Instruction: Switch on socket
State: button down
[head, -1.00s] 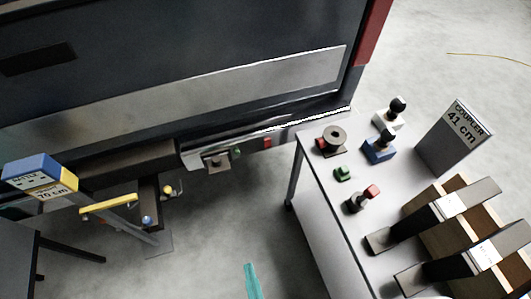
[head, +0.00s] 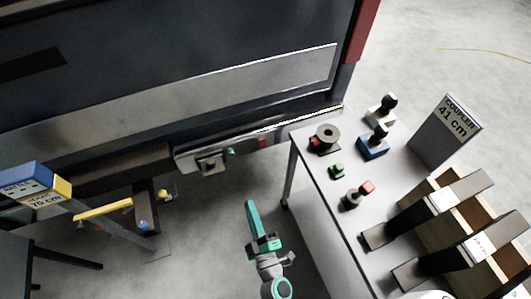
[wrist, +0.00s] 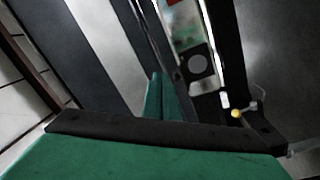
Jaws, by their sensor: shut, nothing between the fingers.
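A square dark socket-like fitting (head: 212,163) is mounted on the pale rear bumper of the camper in the head view. A small green part (head: 231,152) and a red part (head: 262,142) sit to its right on the same bumper. In the wrist view the square fitting shows a grey round face (wrist: 198,65). My gripper (head: 251,204) is teal, shut and empty, pointing up the picture toward the bumper, apart from it. In the wrist view its closed fingers (wrist: 156,92) show left of the fitting. I cannot tell the state of any switch.
A white table (head: 312,205) at right holds several small fittings, stamp-like parts, a "COUPLER 41 cm" sign (head: 445,130) and a wooden rack. At left are a drawbar with a yellow bar (head: 103,209) and a blue-yellow labelled box (head: 35,183). Floor around my gripper is clear.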

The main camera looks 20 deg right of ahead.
aim_at(263, 147)
jog(key=w+d+f+n+g, duration=0.1)
jog(key=w+d+f+n, duration=0.2)
jog(key=d, duration=0.4)
jog(key=w+d+f+n+g+y, duration=0.1)
jog(key=w+d+f+n, duration=0.3)
jog(key=w+d, duration=0.3)
jog(key=shift+w+f, duration=0.35)
jog(key=shift+w, duration=0.15)
jog(key=w, duration=0.4)
jog(key=w+f, duration=0.1)
jog(key=w, duration=0.8)
jog(key=shift+w+a+f, duration=0.15)
jog(key=shift+w+f, duration=0.2)
